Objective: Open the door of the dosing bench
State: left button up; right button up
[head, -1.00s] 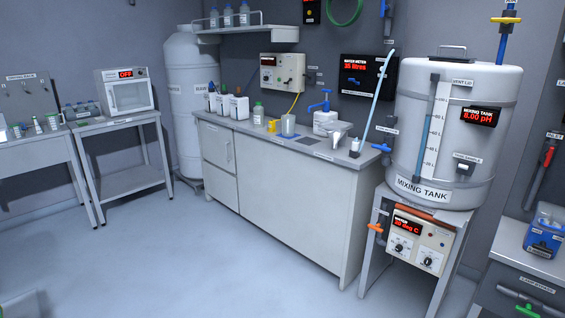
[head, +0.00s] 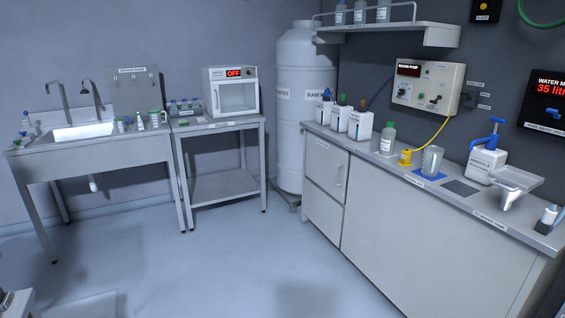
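The dosing bench (head: 430,240) is a long pale grey cabinet with a grey worktop, running from the middle to the right of the head view.
On the worktop stand white bottles (head: 359,123), a beaker (head: 432,160) and a blue-topped pump container (head: 486,155). A white tank (head: 302,110) stands beside the bench's left end. A sink table (head: 90,150) and an oven table (head: 222,190) are at left. The floor before the bench is clear.

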aim_at(327, 162)
jog(key=i+z, duration=0.15)
jog(key=i, duration=0.3)
jog(key=i+j+z, duration=0.2)
jog(key=i, duration=0.25)
jog(key=i+j+z, duration=0.15)
jog(key=i, duration=0.3)
jog(key=i+j+z, duration=0.2)
jog(key=i, duration=0.25)
